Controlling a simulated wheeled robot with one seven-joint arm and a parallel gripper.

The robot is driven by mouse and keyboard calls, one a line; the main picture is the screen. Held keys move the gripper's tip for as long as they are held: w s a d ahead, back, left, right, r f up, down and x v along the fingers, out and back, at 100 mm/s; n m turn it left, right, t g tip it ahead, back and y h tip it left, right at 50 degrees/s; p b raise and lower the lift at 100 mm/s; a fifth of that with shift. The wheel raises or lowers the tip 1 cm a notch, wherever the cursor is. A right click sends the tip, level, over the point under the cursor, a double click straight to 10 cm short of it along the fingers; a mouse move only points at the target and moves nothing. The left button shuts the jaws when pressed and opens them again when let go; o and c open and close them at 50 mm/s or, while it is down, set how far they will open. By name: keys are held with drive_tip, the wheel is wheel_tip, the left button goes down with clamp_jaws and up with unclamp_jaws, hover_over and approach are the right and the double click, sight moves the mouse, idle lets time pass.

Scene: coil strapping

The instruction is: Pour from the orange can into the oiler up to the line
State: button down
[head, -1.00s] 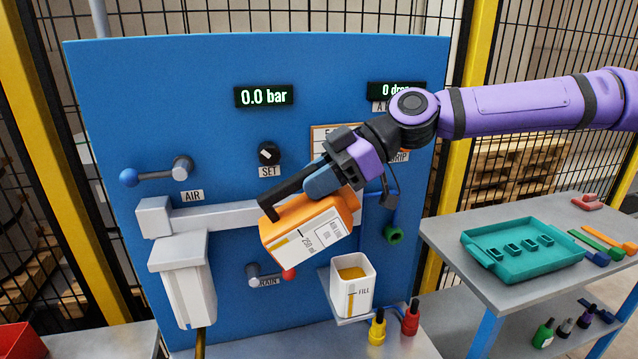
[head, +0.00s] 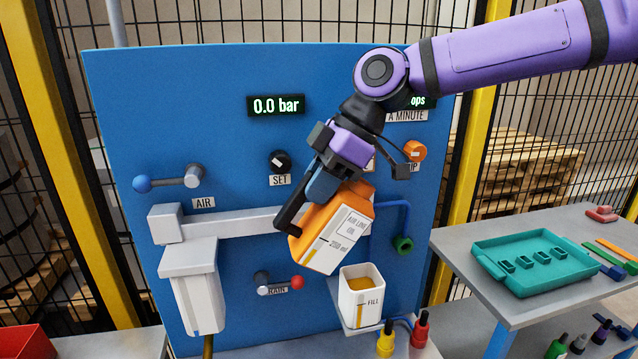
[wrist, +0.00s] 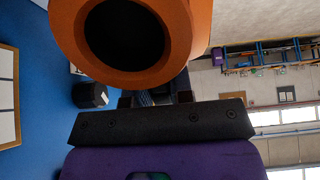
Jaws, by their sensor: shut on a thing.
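The orange can (head: 318,225), with a white label, is held in my gripper (head: 310,215) above and left of the oiler. The can is tilted, though less than before. The oiler (head: 362,304) is a white open-topped cup marked FILL on a small shelf. Amber liquid shows inside it, and a yellow band with a line runs down its front. No stream shows between can and oiler. In the wrist view the can's round orange end (wrist: 135,40) with a dark opening fills the top. Exact liquid height against the line is hard to tell.
The blue panel (head: 225,110) stands behind, with an AIR lever (head: 165,182), a red-tipped DRAIN lever (head: 280,284) and a white filter bowl (head: 195,290). A teal tray (head: 540,265) lies on the right bench.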

drive_tip(key=h, duration=0.1)
drive_tip(key=f+t+h, duration=0.1)
drive_tip(key=h, duration=0.1)
drive_tip(key=shift+d+f+h, duration=0.1)
drive_tip(key=shift+f+h, duration=0.5)
drive_tip(key=shift+h, duration=0.5)
drive_tip(key=shift+w+d+f+t+h, duration=0.1)
drive_tip(key=shift+d+f+t+h, duration=0.25)
drive_tip(key=shift+f+t+h, duration=0.4)
drive_tip(key=shift+r+g, duration=0.1)
drive_tip(key=shift+g, duration=0.15)
